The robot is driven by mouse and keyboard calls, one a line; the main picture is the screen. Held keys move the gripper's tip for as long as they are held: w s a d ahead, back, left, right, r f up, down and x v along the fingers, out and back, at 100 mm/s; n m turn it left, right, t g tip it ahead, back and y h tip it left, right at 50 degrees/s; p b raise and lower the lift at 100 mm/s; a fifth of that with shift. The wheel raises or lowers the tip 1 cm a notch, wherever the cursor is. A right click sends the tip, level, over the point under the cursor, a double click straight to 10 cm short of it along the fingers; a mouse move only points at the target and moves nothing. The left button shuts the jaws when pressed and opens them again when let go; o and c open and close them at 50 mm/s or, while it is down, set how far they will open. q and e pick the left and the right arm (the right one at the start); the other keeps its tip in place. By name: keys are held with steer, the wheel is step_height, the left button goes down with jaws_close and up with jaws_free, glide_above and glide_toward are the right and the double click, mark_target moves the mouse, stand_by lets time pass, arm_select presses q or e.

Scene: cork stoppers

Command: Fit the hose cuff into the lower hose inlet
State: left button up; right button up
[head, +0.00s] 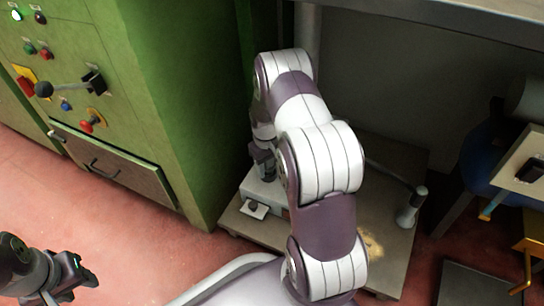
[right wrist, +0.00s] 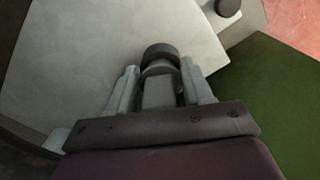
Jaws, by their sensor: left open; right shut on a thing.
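My right gripper (right wrist: 160,67) is shut on a grey piece with a dark round end (right wrist: 161,52), which looks like the hose cuff. The piece sits between both fingers, its dark end pointing away from the wrist over a pale grey surface (right wrist: 70,60). I cannot tell whether it touches that surface. In the head view my right arm reaches down beside the green cabinet, and its gripper (head: 263,160) is mostly hidden by the arm. No hose inlet can be made out clearly. My left gripper (head: 82,272) is open and empty over the red floor at lower left.
The green cabinet (head: 180,110) with switches and a drawer stands at left. A low platform (head: 385,255) carries a pale box (head: 255,205) and a grey upright fitting (head: 411,207) with a thin tube. A table edge (head: 440,22) overhangs the back. Stools stand at right.

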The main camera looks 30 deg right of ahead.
arm_select(q)
steer(key=shift+s+b, duration=0.35)
steer(key=shift+s, duration=0.3)
stand_by(1.4)
steer(key=shift+w+r+p, duration=0.15)
steer(key=shift+r+p, duration=0.25)
steer(key=shift+p, duration=0.15)
steer(key=shift+a+r, duration=0.1)
stand_by(0.5)
steer(key=shift+r+p, duration=0.25)
steer(key=shift+p, duration=0.1)
steer(key=shift+r, duration=0.2)
steer(key=shift+r+p, duration=0.2)
steer(key=shift+p, duration=0.2)
steer(key=shift+s+r+t+b, duration=0.1)
steer(key=shift+s+t+b, duration=0.2)
steer(key=shift+s+b, duration=0.3)
stand_by(1.1)
steer(key=shift+r+p, duration=0.3)
steer(key=shift+p, duration=0.3)
